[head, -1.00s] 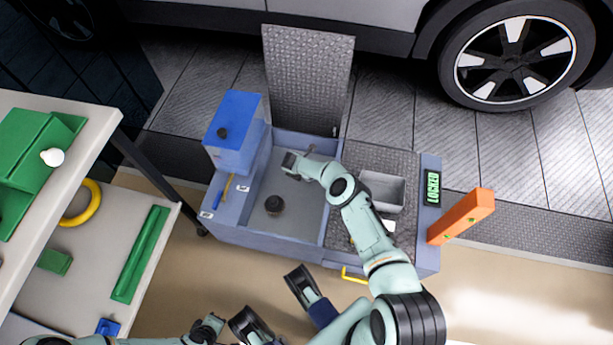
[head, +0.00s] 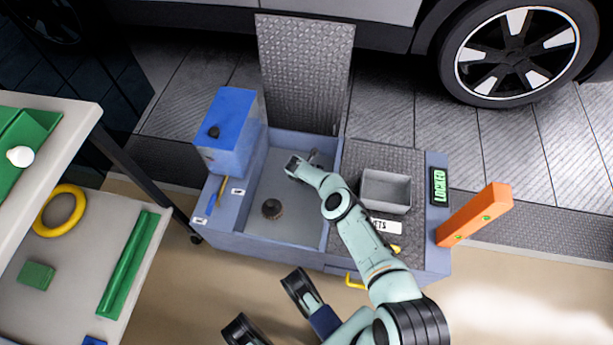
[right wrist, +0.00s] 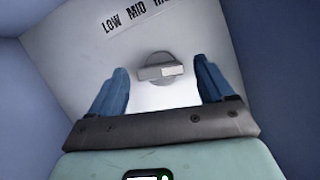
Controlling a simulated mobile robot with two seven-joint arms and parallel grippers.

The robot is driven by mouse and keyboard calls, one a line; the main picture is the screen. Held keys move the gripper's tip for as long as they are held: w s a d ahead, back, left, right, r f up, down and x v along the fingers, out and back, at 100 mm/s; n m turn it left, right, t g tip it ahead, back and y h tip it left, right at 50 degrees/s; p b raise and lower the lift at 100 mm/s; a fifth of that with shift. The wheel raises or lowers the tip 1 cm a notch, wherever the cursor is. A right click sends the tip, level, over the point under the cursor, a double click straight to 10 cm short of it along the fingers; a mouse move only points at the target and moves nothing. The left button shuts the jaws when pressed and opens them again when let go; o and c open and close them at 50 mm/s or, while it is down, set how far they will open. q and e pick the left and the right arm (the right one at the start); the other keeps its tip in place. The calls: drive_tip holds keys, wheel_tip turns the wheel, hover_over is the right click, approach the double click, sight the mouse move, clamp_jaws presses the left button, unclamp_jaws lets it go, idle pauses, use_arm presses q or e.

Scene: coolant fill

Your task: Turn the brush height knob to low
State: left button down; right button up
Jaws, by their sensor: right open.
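The brush height knob (right wrist: 160,68) is a grey round knob with a raised bar, on a pale panel in the right wrist view. The bar lies nearly level, with a white mark on its right half. A label (right wrist: 137,16) reading LOW, MID and a cut-off third word runs above it. My right gripper (right wrist: 162,82) is open, its blue fingers on either side of the knob, apart from it. In the head view my right gripper (head: 294,167) is inside the open bay (head: 296,222) of the blue-grey machine.
Walls enclose the bay; its tread-plate lid (head: 303,70) stands open. A round dark part (head: 272,208) sits inside. A blue tank (head: 225,130) is left, a grey bin (head: 386,190) and LOCKED display (head: 439,187) right. A shelf unit (head: 75,110) stands left.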

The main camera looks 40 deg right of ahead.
drive_tip(key=c, duration=1)
drive_tip(key=shift+s+d+n+t+p, duration=0.1)
drive_tip(key=shift+n+t+p, duration=0.25)
drive_tip(key=shift+n, duration=0.65)
drive_tip(key=shift+c, duration=0.2)
use_arm(q)
drive_tip(key=shift+w+d+r, duration=0.1)
drive_tip(key=shift+w+r, duration=0.2)
drive_tip(key=shift+w, duration=0.35)
use_arm(e)
drive_tip(key=shift+n+t, duration=0.25)
drive_tip(key=shift+n, duration=0.35)
drive_tip(key=o, duration=1)
drive_tip(key=shift+y, duration=0.3)
drive_tip(key=shift+o, duration=0.2)
